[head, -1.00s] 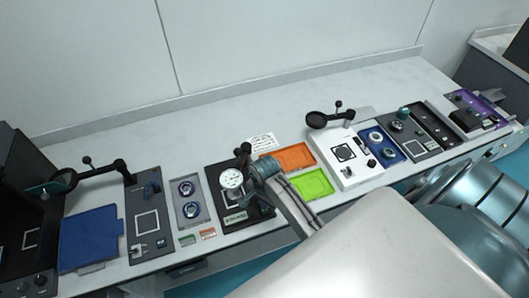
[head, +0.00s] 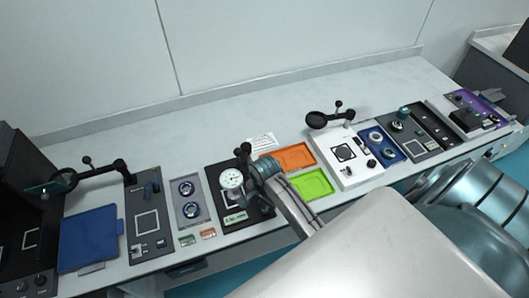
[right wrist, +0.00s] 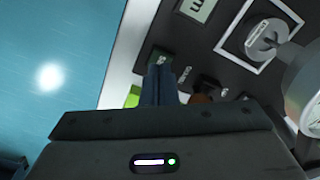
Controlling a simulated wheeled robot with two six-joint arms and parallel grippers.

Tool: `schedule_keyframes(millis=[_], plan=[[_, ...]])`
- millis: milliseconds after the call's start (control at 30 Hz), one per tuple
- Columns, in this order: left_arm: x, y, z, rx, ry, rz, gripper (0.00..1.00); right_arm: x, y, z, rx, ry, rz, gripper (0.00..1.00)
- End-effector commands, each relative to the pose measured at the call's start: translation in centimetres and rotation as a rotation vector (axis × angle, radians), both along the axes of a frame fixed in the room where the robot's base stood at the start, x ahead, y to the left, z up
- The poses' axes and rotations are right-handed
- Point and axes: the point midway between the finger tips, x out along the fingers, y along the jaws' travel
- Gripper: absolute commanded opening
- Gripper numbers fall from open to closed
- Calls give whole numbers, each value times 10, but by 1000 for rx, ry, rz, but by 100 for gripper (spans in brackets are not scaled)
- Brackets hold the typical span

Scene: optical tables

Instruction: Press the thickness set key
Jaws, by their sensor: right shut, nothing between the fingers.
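The thickness gauge is a black plate (head: 226,198) with a white round dial (head: 231,179), a white square outline and a small lit display (head: 235,217). My right gripper (head: 264,207) is over the plate's right side, dark against it. In the right wrist view its fingers (right wrist: 162,72) are shut and empty, pointing down at the key area. Small labelled keys (right wrist: 184,75) lie close to the fingertips, and an orange-brown key (right wrist: 203,94) is partly hidden by my gripper. I cannot tell whether the tips touch a key. My left gripper is not seen.
Orange (head: 290,158) and green (head: 311,184) trays lie just right of the gauge. A white magnifier station (head: 351,170) is further right.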

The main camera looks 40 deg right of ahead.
Motion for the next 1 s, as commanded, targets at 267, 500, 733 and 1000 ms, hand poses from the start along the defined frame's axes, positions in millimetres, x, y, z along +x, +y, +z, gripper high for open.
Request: schedule_keyframes(millis=[267,500,733,1000], plan=[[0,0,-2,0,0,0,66,0,0,-4,0,0,0,0],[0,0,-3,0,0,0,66,0,0,-8,0,0,0,0],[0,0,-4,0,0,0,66,0,0,-12,0,1,0,0],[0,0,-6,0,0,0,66,0,0,-16,0,1,0,0]])
